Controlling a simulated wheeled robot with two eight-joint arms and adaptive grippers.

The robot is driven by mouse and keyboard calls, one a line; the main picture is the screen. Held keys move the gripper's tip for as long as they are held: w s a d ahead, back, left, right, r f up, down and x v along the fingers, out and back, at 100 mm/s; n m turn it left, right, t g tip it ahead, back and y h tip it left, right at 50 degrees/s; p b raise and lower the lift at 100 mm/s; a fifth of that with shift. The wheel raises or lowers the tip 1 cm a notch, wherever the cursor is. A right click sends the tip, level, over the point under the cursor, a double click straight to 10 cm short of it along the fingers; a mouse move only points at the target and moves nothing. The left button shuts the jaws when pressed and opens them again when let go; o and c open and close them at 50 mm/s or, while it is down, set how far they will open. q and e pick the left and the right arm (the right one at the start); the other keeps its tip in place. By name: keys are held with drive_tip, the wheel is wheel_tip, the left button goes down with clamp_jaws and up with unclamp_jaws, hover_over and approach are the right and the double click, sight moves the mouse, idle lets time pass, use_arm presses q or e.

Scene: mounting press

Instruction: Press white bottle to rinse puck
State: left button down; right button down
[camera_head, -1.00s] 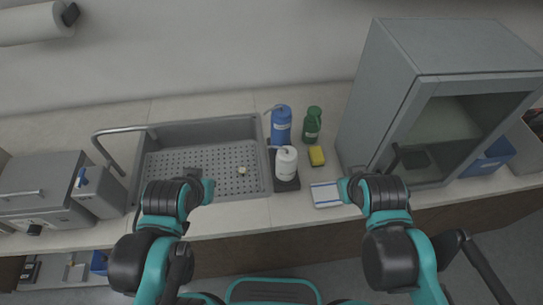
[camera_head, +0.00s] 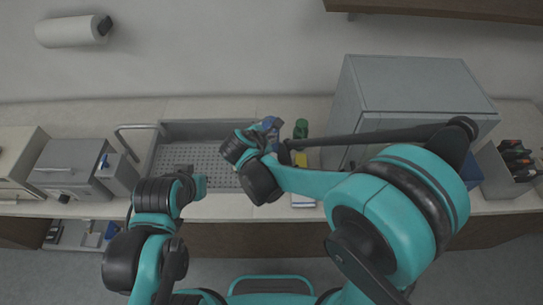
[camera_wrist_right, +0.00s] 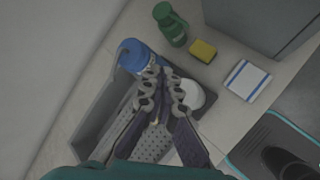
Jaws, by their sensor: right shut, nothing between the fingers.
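The white bottle (camera_wrist_right: 194,94) shows in the right wrist view, partly hidden behind a finger of my right gripper (camera_wrist_right: 161,72). That gripper is shut and empty, over the area between the white bottle and the blue bottle (camera_wrist_right: 136,56); I cannot tell whether it touches either. In the head view my right arm hides the white bottle, and the blue bottle (camera_head: 271,124) shows only in part. The puck is in neither current view. The sink (camera_head: 185,130) shows behind my arms. My left arm's end is at its front edge; its fingers cannot be made out.
A grey cabinet (camera_head: 410,85) stands to the right. The faucet (camera_head: 135,127) is at the sink's left.

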drive_tip(key=shift+a+f, duration=0.1)
drive_tip(key=shift+a, duration=0.05)
drive_tip(key=shift+f, duration=0.1)
wheel_tip(320, 180, down, 8)
drive_tip(key=b, duration=0.6)
drive_tip(key=shift+f+b, duration=0.3)
drive_tip(key=shift+b, duration=0.25)
idle(1.0)
drive_tip(key=shift+f+b, duration=0.4)
drive_tip(key=shift+b, duration=0.05)
